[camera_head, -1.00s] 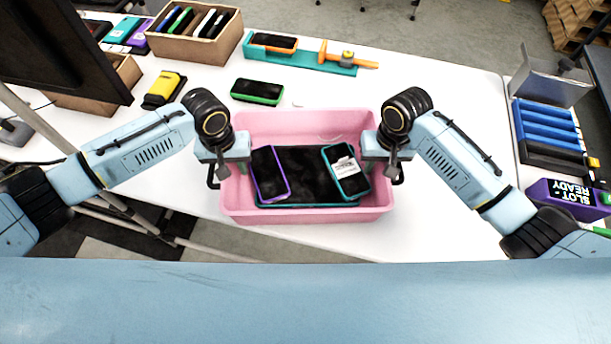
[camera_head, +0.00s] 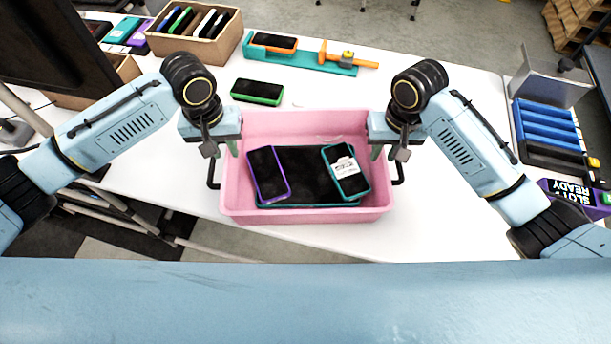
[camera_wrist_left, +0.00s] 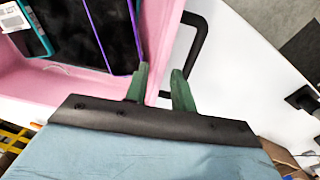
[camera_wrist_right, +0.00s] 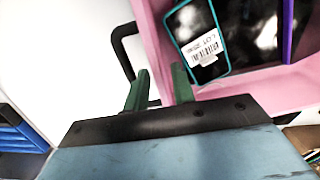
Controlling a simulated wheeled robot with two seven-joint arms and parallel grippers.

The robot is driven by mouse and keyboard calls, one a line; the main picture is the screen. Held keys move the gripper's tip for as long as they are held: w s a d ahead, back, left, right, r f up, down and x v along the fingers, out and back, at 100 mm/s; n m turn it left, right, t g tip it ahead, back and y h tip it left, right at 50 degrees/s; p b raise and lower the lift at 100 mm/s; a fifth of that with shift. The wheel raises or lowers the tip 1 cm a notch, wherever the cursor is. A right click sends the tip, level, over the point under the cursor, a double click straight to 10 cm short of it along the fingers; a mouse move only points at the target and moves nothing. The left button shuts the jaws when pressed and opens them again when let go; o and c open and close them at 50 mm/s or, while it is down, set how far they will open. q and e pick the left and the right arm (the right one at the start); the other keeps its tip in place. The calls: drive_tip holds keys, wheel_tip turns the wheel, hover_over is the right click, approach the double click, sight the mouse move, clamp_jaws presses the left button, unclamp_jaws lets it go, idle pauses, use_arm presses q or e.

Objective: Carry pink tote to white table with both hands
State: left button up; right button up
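The pink tote (camera_head: 305,215) sits on the white table (camera_head: 440,215), near its front edge. Inside lie a large dark-screened device (camera_head: 305,170), a purple-edged phone (camera_head: 268,173) and a teal-edged phone (camera_head: 346,172) with a white label. Black handles stick out at both sides. My left gripper (camera_head: 222,148) is open above the tote's left rim; in the left wrist view its green fingers (camera_wrist_left: 160,88) stand apart on either side of the wall. My right gripper (camera_head: 387,150) is open above the right rim, its fingers (camera_wrist_right: 160,88) likewise apart. Neither appears to touch the wall.
A green-edged phone (camera_head: 257,92) lies behind the tote. A teal tray (camera_head: 300,59) and a cardboard box of devices (camera_head: 195,42) stand further back. A blue rack (camera_head: 548,125) and a purple box (camera_head: 570,198) are at the right. The table right of the tote is clear.

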wheel_tip(320, 180, up, 6)
drive_tip(key=shift+d, duration=0.2)
idle(0.5)
